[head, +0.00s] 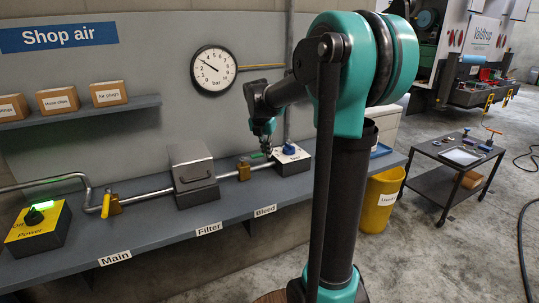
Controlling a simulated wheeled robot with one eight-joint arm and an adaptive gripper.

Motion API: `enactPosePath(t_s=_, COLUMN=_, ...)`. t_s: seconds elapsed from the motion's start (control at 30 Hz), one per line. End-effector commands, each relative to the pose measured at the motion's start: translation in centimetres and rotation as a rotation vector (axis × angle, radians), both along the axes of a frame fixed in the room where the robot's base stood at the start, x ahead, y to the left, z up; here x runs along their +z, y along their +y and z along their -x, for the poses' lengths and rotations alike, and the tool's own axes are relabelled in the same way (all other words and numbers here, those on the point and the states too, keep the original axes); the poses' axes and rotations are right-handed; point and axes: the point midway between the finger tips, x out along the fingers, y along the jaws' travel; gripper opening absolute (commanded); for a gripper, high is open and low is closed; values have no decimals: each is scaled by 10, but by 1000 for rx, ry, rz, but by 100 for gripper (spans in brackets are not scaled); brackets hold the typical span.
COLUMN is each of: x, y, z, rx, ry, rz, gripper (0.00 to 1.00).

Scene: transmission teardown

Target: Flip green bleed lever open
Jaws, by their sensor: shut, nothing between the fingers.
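The bleed valve (244,171) is a brass-coloured body on the silver pipe, above the "Bleed" label (265,211). A small green piece, which looks like its lever (257,155), extends to the right from the valve's top, close to my gripper. My gripper (267,152) points down from the wrist, just right of the valve. Its fingers are shut with nothing between them. I cannot tell whether a fingertip touches the lever.
On the bench stand the grey filter box (193,175), the main valve with yellow handle (107,206), the yellow power box (38,228) with a lit green light, and a box with a blue top (291,160). A gauge (214,70) hangs behind.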

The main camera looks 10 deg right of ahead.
Motion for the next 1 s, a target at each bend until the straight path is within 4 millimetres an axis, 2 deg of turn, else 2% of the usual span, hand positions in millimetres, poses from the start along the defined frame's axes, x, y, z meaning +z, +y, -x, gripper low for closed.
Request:
enactPosePath(t_s=0.3, x=50, y=-3, z=15, rx=1, ry=0, rz=0, gripper=0)
enactPosePath(t_s=0.5, x=74, y=-5, z=22, rx=1, ry=0, rz=0, gripper=0)
enactPosePath(t_s=0.7, x=81, y=-6, z=24, rx=1, ry=0, rz=0, gripper=0)
enactPosePath(t_s=1.0, x=80, y=-6, z=24, rx=-5, ry=-2, rz=-2, gripper=0)
